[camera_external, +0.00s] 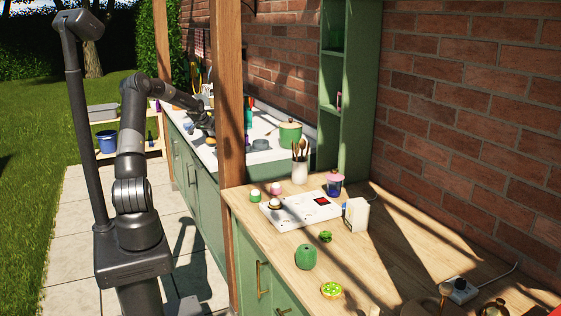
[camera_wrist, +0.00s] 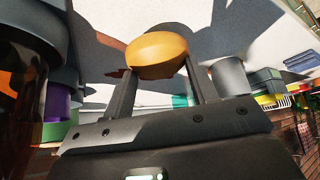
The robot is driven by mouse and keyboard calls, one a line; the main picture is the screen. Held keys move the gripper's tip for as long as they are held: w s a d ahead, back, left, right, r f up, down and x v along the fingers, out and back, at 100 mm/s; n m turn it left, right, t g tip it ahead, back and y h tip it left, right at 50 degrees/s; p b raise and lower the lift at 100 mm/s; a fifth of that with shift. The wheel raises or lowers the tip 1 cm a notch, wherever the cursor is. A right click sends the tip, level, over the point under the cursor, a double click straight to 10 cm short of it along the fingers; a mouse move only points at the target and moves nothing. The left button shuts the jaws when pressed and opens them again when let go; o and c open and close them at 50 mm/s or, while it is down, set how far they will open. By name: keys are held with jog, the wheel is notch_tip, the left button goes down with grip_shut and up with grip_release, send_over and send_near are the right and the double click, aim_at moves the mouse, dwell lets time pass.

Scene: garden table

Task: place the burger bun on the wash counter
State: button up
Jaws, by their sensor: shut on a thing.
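My gripper (camera_wrist: 159,70) is shut on the burger bun (camera_wrist: 157,50), a rounded orange-brown piece between the two fingertips in the wrist view. The wash counter (camera_external: 262,122) is the long white-topped green unit along the brick wall in the external view. My arm reaches over it, and my gripper (camera_external: 209,128) is low over its top beside the wooden post.
A wooden post (camera_external: 229,92) stands in front of the counter, close to my gripper. A green pot (camera_external: 290,134) and a grey bowl (camera_external: 260,145) are to its right. A grey cylinder (camera_wrist: 230,78) is beside the right finger. Dark and purple containers (camera_wrist: 57,103) crowd the left.

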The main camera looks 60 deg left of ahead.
aim_at(210, 137)
jog(key=shift+f, duration=1.55)
jog(key=shift+c, duration=0.3)
jog(key=o, duration=1.1)
jog(key=shift+r, duration=0.1)
jog(key=v, duration=1.2)
